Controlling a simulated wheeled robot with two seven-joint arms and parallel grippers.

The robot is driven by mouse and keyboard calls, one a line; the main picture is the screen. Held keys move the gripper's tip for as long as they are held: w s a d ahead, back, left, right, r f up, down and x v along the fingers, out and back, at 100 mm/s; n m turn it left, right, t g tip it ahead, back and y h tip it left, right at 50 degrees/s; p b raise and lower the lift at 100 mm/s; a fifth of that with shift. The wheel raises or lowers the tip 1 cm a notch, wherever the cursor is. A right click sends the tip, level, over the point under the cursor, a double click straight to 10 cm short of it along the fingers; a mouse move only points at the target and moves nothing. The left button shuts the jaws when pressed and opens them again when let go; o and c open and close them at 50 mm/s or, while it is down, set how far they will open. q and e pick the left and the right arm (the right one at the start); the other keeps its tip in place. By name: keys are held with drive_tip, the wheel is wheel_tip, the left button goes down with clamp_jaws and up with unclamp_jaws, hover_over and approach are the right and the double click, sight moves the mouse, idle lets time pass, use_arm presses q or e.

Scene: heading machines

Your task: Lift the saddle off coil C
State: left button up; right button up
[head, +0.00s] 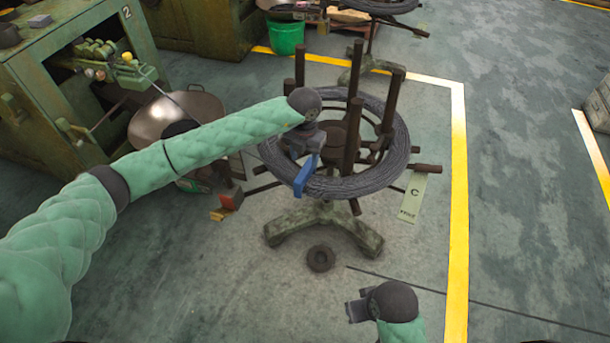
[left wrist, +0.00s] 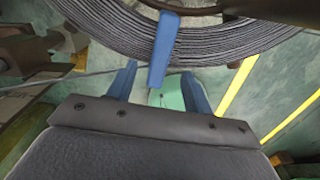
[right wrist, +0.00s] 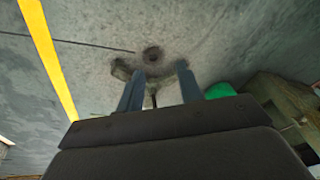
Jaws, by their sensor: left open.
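Coil C (head: 388,172) is a ring of dark wire on a stand with upright posts; a tag marked C lies beside it. The blue saddle (head: 306,178) hangs over the near side of the coil. It also shows in the left wrist view (left wrist: 159,55), its lower end hanging free. My left gripper (head: 304,152) is at the near side of the coil, open, its blue fingers on either side of the saddle's lower end with visible gaps. My right gripper (head: 352,309) is low at the front, away from the coil; its fingers stand apart and empty in the right wrist view (right wrist: 158,85).
The stand's foot (head: 325,222) and a round dark piece (head: 320,258) are on the floor below the coil. A metal pan (head: 178,112) and a green machine (head: 75,85) stand left. A green bucket (head: 286,37) is behind.

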sight(305, 170)
use_arm(q)
drive_tip(key=shift+f, duration=0.8)
drive_tip(key=shift+f+p, duration=0.65)
drive_tip(key=shift+f, duration=0.2)
drive_tip(key=shift+f+p, duration=0.35)
drive_tip(key=shift+f, duration=0.2)
wheel_tip(305, 170, down, 2)
drive_tip(key=shift+f+p, duration=0.1)
drive_tip(key=shift+p, duration=0.2)
drive_tip(key=shift+d+f, duration=0.1)
drive_tip(key=shift+f, duration=0.35)
clamp_jaws()
use_arm(e)
drive_tip(key=shift+s+d+r+g+h, duration=0.1)
drive_tip(key=shift+d+r+g+h, duration=0.1)
drive_tip(key=shift+d+r, duration=0.25)
drive_tip(key=shift+s+d+r+g+h, duration=0.1)
drive_tip(key=shift+d+r+h, duration=0.1)
drive_tip(key=shift+d, duration=0.45)
use_arm(q)
drive_tip(key=shift+r, duration=0.15)
